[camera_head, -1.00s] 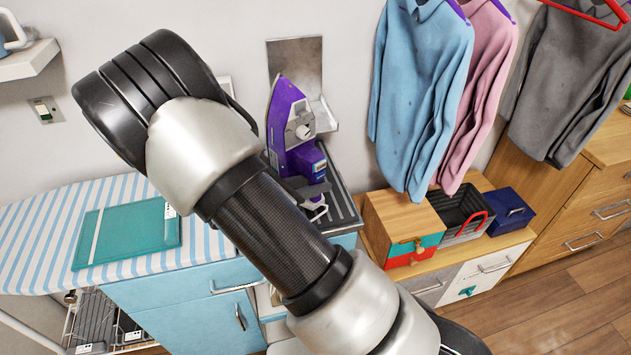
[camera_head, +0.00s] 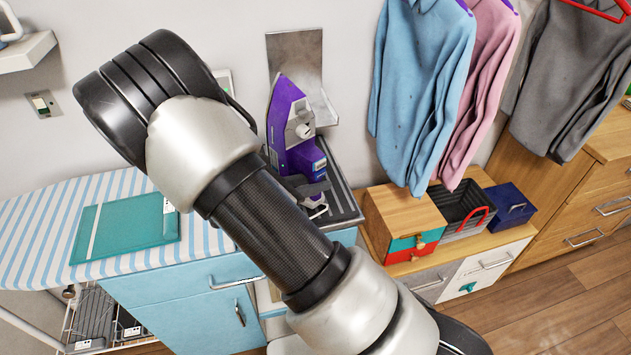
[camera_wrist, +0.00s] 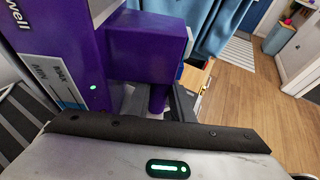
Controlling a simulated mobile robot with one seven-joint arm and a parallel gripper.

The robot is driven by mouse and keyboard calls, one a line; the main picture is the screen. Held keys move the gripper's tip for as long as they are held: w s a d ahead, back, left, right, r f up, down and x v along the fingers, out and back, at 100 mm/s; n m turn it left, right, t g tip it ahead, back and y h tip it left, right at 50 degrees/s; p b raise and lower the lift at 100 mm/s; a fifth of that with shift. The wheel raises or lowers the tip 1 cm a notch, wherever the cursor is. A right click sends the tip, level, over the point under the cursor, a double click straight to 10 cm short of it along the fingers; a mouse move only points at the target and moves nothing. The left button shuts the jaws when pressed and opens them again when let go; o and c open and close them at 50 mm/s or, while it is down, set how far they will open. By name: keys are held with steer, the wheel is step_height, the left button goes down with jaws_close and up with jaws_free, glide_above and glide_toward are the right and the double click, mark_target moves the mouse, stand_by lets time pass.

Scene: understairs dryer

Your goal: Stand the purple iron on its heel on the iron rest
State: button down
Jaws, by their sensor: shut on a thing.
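The purple iron (camera_head: 285,119) stands upright with its tip pointing up, over the dark ribbed iron rest (camera_head: 342,187) in front of a metal back plate (camera_head: 297,68). Whether its heel touches the rest is hidden behind my arm. My gripper (camera_head: 310,188) is at the iron's lower right side and is shut on it. In the wrist view the iron's purple body (camera_wrist: 150,45) fills the upper left, close above my gripper, with a green light lit. The fingertips are mostly hidden in both views.
A striped ironing board (camera_head: 40,225) with a teal folder-like item (camera_head: 125,228) lies to the left. Blue, pink and grey shirts hang at the right, with the blue shirt (camera_head: 420,90) nearest.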

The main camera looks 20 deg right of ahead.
steer(key=c, duration=1.5)
jaws_free()
steer(key=shift+f, duration=0.1)
steer(key=v, duration=0.8)
steer(key=p+v, duration=0.1)
steer(key=v, duration=0.8)
steer(key=shift+s+a+r, duration=0.1)
steer(key=shift+r, duration=0.2)
steer(key=s+d+r+m+y+p, duration=0.3)
steer(key=s+d+r+m+y, duration=0.1)
steer(key=r+m, duration=0.3)
steer(key=s+d+r+m+y+p, duration=0.4)
steer(key=s+r+m, duration=0.3)
steer(key=r, duration=0.5)
steer(key=s+d+r+m+y+p, duration=0.4)
steer(key=s+r+m, duration=0.1)
steer(key=r+m, duration=0.4)
steer(key=shift+s+d+r+y, duration=0.25)
steer(key=shift+s+r+y, duration=0.05)
steer(key=shift+r, duration=0.15)
